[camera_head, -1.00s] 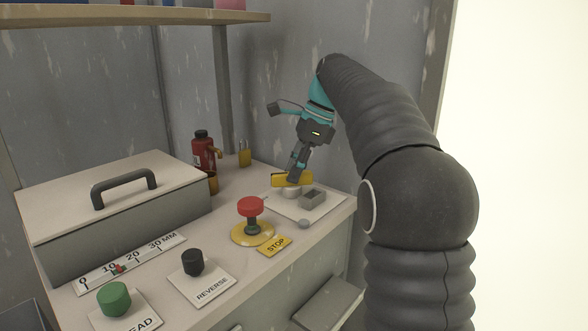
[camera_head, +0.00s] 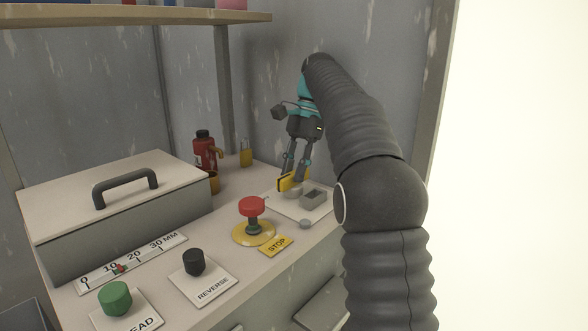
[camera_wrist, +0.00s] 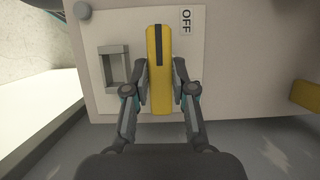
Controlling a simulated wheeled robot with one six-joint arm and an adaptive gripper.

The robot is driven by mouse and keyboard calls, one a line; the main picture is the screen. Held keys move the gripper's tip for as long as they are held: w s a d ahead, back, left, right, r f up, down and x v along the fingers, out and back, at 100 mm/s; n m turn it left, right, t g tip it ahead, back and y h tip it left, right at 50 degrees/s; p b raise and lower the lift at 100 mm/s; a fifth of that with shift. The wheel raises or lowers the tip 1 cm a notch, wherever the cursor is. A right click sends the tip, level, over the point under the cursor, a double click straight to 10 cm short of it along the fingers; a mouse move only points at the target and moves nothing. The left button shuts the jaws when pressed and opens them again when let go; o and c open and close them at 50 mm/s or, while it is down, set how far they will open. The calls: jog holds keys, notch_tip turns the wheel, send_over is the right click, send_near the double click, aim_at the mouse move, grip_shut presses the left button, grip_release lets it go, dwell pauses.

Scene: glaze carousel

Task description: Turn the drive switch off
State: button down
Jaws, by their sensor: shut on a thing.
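The drive switch is a yellow bar handle (camera_head: 288,181) with a black stripe along one end, on a pale plate (camera_head: 323,210). In the wrist view the handle (camera_wrist: 158,90) runs straight up the picture, stripe end at the top. An OFF label (camera_wrist: 186,21) stands just right of the stripe end. My gripper (camera_head: 294,177) is shut on the handle, one finger on each side. In the wrist view my gripper (camera_wrist: 160,82) straddles its middle. The handle's base is mostly hidden.
A grey hollow block (camera_head: 314,199) sits on the same plate, close beside the handle. A red stop button (camera_head: 252,206), a black reverse knob (camera_head: 194,262) and a green knob (camera_head: 115,298) stand nearer. A red bottle (camera_head: 205,152) and a padlock (camera_head: 246,155) are behind.

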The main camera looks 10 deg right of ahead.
jog(key=shift+f, duration=0.1)
dwell(0.4)
jog(key=c, duration=1)
grip_release()
jog(key=shift+s, duration=0.1)
jog(key=shift+o, duration=0.2)
